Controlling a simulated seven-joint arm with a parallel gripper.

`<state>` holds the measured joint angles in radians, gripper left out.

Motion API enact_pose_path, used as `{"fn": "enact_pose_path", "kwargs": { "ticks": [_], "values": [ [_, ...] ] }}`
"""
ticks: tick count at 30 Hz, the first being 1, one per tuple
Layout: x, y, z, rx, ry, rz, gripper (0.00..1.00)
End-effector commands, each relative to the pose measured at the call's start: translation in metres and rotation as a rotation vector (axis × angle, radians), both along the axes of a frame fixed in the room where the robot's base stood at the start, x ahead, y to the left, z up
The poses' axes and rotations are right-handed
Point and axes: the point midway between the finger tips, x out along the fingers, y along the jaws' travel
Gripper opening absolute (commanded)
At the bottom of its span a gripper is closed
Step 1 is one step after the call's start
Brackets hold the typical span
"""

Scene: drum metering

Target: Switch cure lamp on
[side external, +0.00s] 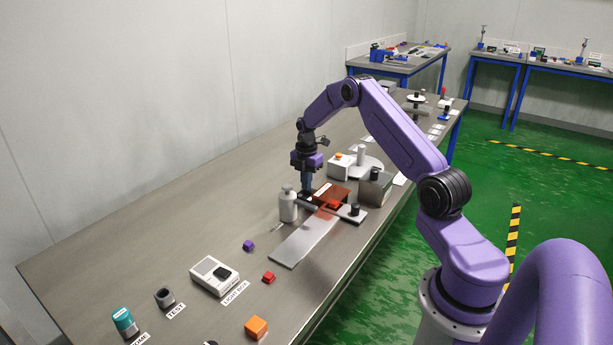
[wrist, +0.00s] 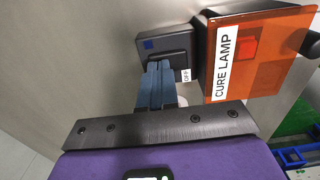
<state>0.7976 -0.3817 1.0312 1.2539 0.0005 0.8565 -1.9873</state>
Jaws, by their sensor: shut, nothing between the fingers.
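The cure lamp (wrist: 258,55) has a translucent orange panel with a white "CURE LAMP" label, and a red block shows through it. It also shows in the side external view (side external: 333,194). The fingers hide part of the switch. In the side external view my gripper (side external: 306,191) points down behind the lamp.
A grey bottle (side external: 288,207) stands close to the left of my gripper. A metal strip (side external: 305,241) and small blocks lie in front. The table's left rear is clear.

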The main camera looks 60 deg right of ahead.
Motion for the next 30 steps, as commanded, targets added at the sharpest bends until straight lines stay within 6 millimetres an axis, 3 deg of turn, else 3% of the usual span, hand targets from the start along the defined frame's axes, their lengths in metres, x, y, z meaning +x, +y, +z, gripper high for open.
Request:
{"fn": "enact_pose_path", "kwargs": {
  "ticks": [20,30],
  "values": [
    [0.001,0.000,-0.003,0.000,0.000,0.000,0.00],
    [-0.010,0.000,0.000,0.001,0.002,-0.001,0.00]
  ]
}}
